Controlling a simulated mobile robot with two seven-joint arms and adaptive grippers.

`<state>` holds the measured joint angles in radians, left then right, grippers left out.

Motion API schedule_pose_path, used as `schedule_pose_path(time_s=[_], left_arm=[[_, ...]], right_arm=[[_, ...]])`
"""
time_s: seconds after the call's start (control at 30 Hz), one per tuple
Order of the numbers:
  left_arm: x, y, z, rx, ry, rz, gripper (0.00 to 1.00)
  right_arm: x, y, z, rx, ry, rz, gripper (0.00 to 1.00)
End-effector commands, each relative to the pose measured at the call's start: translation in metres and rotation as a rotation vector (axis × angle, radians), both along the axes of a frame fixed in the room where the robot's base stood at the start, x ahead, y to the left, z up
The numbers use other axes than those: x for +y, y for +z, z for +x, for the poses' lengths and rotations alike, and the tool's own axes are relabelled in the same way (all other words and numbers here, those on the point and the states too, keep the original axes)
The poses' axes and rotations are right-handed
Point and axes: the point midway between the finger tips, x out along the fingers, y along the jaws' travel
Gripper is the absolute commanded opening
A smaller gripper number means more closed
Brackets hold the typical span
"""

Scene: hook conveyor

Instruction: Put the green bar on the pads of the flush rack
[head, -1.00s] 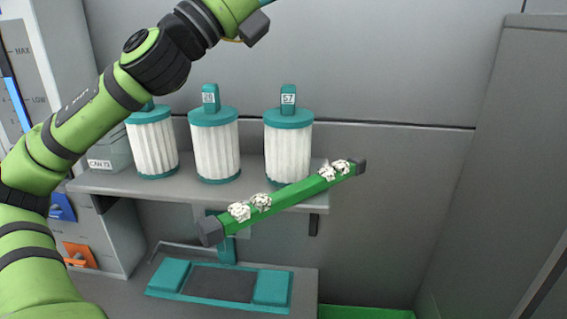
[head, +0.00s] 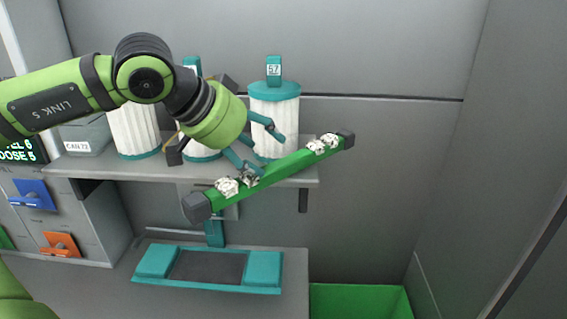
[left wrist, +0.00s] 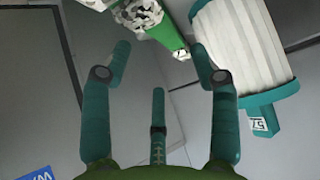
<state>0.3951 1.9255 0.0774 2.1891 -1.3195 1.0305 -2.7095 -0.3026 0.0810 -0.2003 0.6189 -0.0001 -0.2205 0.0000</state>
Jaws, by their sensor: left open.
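The green bar (head: 285,168) hangs at a slant in front of the shelf, lower at its left end, with dark grey end caps and white speckled clumps on it. What holds it up cannot be seen. My left gripper (head: 264,156) is open at the bar's upper side, its lower finger overlapping the left part of the bar; I cannot tell whether they touch. In the left wrist view the bar (left wrist: 168,36) lies beyond the open fingers (left wrist: 162,50), with nothing between them. The flush rack (head: 207,285) with two teal pads (head: 263,268) is on the counter below. My right gripper is not in view.
White filter cartridges with teal caps stand on the shelf (head: 110,166) behind the gripper; the one marked 57 (head: 273,115) is closest to it and also shows in the left wrist view (left wrist: 238,45). A green bin (head: 360,300) is at lower right. The rack's top is clear.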

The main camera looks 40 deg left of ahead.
Motion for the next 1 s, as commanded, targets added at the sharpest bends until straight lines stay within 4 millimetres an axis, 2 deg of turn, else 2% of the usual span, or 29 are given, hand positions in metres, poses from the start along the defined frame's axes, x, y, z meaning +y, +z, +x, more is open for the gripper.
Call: schedule_pose_path(time_s=[0.2,0.47,0.8,1.0], left_arm=[[-0.005,-0.017,0.017,0.001,-0.001,-0.002,0.61],[-0.006,-0.024,0.025,-0.001,0.004,-0.003,0.61],[-0.012,-0.052,0.051,-0.001,0.004,-0.002,0.61],[-0.014,-0.058,0.058,-0.004,0.001,-0.005,0.61]], right_arm=[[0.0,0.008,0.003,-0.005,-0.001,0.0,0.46],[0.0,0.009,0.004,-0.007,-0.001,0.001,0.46],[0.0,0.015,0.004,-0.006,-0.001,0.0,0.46],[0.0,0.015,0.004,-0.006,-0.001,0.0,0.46]])
